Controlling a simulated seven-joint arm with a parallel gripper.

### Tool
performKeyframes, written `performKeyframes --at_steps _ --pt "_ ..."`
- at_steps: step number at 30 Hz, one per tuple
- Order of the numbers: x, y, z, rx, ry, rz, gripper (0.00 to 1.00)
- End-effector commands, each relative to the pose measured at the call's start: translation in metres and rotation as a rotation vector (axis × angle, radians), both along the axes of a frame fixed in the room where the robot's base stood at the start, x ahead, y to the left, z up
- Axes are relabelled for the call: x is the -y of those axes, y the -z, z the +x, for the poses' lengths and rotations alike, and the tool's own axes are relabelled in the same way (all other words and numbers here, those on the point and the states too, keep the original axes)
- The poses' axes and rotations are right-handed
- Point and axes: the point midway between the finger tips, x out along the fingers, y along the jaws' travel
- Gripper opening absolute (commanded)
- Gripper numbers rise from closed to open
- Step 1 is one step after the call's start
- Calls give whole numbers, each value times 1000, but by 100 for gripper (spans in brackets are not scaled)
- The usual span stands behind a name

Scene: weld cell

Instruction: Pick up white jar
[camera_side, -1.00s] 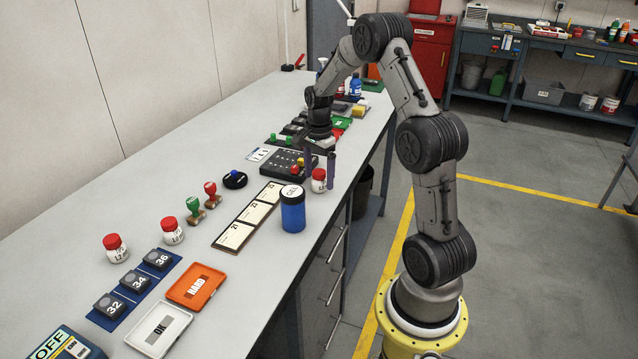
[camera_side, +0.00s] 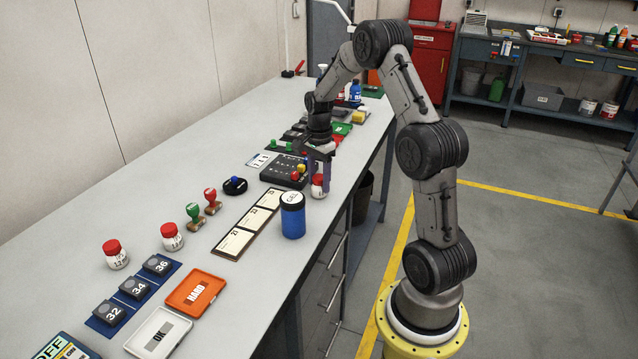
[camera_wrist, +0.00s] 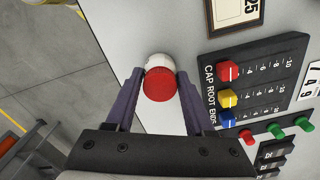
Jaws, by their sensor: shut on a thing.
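A white jar with a red lid (camera_side: 318,187) stands near the bench's right edge, just behind the blue canister. My gripper (camera_side: 321,168) is lowered over it from above. In the wrist view the jar's red lid (camera_wrist: 160,84) lies between the two purple fingers of my gripper (camera_wrist: 161,92), with its white body showing beyond. The fingers are shut on the jar. I cannot tell any gap between the jar and the bench. Two more white jars with red lids, one (camera_side: 115,255) and another (camera_side: 172,238), stand at the left of the bench.
The bench edge is close on the other side.

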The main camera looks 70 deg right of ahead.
Motion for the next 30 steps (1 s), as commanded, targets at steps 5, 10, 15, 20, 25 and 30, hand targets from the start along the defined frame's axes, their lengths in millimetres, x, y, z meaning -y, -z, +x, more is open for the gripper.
performKeyframes --at_steps 5,10,15,20,25,30 --pt "1 -16 1 4 0 -4 0" --pt "-7 -45 -8 5 0 -5 0" --pt "-29 -85 -33 7 0 -6 0" --pt "-54 -103 -61 3 0 -3 0" --pt "-74 -116 -84 4 0 -4 0" --pt "-87 -125 -98 2 0 -2 0"
